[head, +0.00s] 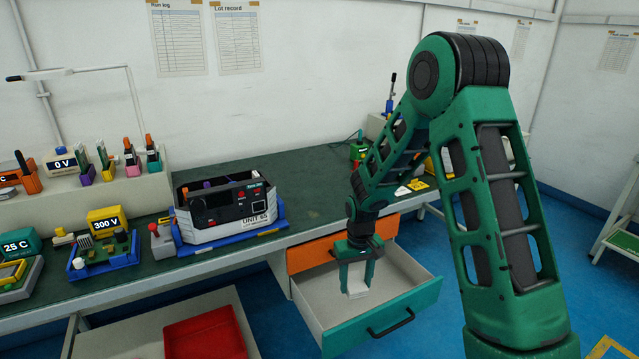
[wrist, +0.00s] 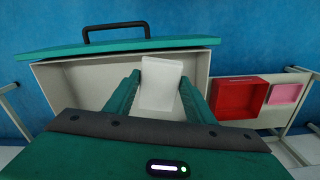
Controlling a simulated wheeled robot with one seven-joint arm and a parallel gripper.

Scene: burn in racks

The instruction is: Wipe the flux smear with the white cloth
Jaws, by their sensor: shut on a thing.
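My gripper (head: 357,277) reaches down into an open drawer (head: 420,273) under the bench, with its fingers pointing at the drawer floor. It is shut on the white cloth (head: 357,289), which looks like a flat white block between the fingertips. The cloth also shows in the wrist view (wrist: 161,88), held between the two green fingers. It is low in the drawer; I cannot tell if it touches the floor. I cannot make out the flux smear for certain in either view.
The dark green bench top (head: 310,170) is partly clear between the Unit tester (head: 228,210) and my arm. Left are circuit fixtures (head: 103,255).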

